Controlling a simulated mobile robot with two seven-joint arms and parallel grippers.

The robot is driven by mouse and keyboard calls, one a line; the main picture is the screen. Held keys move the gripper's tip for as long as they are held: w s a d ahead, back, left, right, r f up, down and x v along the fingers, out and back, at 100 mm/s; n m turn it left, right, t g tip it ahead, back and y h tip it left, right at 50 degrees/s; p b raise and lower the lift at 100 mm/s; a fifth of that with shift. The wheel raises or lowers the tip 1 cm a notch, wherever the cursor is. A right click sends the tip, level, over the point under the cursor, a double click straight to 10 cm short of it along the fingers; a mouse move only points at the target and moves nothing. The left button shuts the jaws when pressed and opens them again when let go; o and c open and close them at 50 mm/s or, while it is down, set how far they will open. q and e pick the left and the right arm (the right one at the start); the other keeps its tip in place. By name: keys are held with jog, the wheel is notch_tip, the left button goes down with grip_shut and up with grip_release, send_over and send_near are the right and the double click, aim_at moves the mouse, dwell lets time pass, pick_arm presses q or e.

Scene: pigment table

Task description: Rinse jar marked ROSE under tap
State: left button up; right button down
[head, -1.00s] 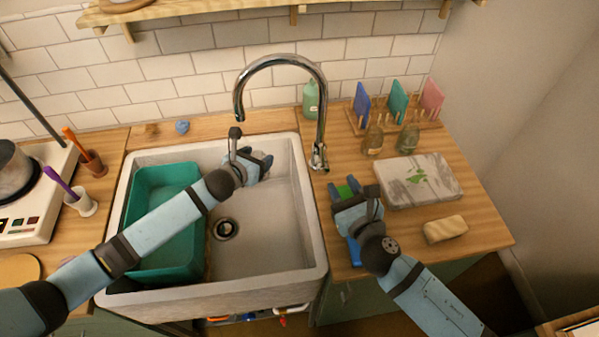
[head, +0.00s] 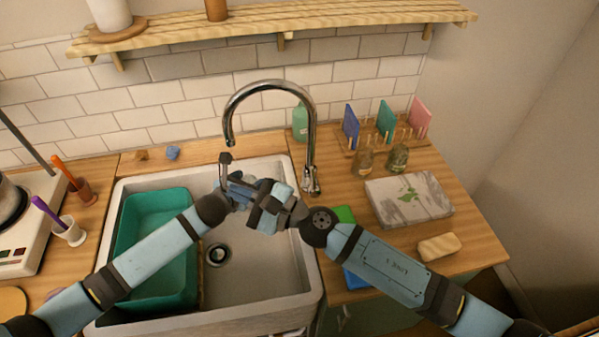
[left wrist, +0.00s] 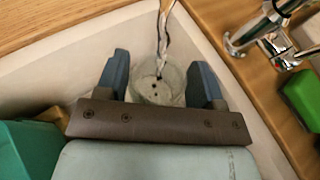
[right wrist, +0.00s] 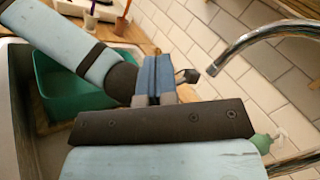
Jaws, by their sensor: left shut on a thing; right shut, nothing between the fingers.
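My left gripper (left wrist: 165,85) is shut on a clear glass jar (left wrist: 158,84), held over the sink (head: 272,270). No ROSE mark is readable, and the jar is hidden in the head view. A thin twisted strand that looks like running water (left wrist: 163,38) comes down at the jar in the left wrist view. The chrome tap (head: 312,130) arches over the sink, its spout above the left gripper. My right gripper (right wrist: 153,75) is shut and empty, close beside the left one. In the head view they overlap, and I cannot tell if they touch.
A teal basin (head: 180,290) fills the sink's left side; the drain (head: 217,255) is clear. A shelf (head: 280,30) runs above.

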jog(key=s+a+n+g+h, duration=0.3)
jog(key=s+a+n+g, duration=0.2)
jog(key=a+n+g, duration=0.35)
jog(key=n+t+h, duration=0.5)
jog(key=n+h, duration=0.6)
jog(key=h, duration=0.9)
send_near(313, 180)
notch_tip(313, 180, down, 6)
jog(key=shift+w+d+r, duration=0.2)
jog(key=shift+w+d, duration=0.2)
jog(key=shift+w, duration=0.05)
